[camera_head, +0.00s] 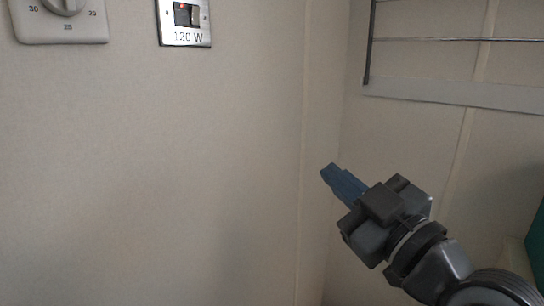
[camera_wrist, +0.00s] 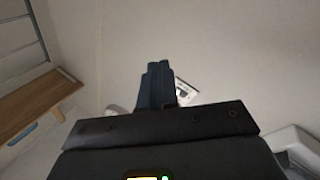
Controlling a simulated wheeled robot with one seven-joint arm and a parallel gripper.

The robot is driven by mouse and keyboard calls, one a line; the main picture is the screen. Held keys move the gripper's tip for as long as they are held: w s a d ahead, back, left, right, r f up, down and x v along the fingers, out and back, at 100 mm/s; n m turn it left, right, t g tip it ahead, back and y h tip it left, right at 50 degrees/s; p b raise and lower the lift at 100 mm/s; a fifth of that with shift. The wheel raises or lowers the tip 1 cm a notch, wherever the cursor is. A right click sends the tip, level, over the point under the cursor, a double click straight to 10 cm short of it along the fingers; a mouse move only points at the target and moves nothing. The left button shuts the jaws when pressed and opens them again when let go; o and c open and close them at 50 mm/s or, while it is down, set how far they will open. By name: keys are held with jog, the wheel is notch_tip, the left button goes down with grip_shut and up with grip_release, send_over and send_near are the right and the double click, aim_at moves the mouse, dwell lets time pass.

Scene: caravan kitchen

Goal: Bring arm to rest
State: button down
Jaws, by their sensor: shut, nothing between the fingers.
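My gripper (camera_head: 328,172) is at the lower right of the head view, with its blue fingers pointing up and left toward the cream wall. The fingers are shut together with nothing between them. In the wrist view the shut fingers (camera_wrist: 160,68) point away from the camera. The fingertips appear apart from the wall, though the exact gap is hard to tell.
A dial thermostat (camera_head: 62,22) and a switch plate marked 120 W (camera_head: 185,38) are on the wall at upper left. A wire rack (camera_head: 450,39) is at upper right. A wooden shelf (camera_wrist: 35,100) stands at left in the wrist view. A teal thing (camera_head: 538,245) shows at the right edge.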

jog(key=s+d+f+m+h, duration=0.3)
jog(key=s+f+m+h, duration=0.15)
jog(key=s+f, duration=0.45)
jog(key=s+d+f+m+h, duration=0.4)
jog(key=s+f+m, duration=0.25)
jog(key=f, duration=0.35)
jog(key=s+d+f+g, duration=0.1)
jog(key=s+d, duration=0.1)
jog(key=s, duration=1)
jog(key=s+d+f+m+g+h, duration=0.1)
jog(key=s+d+f+g, duration=0.1)
jog(key=s, duration=1)
jog(key=shift+d+f+p, duration=0.2)
jog(key=shift+d+p, duration=0.25)
jog(key=shift+d, duration=0.25)
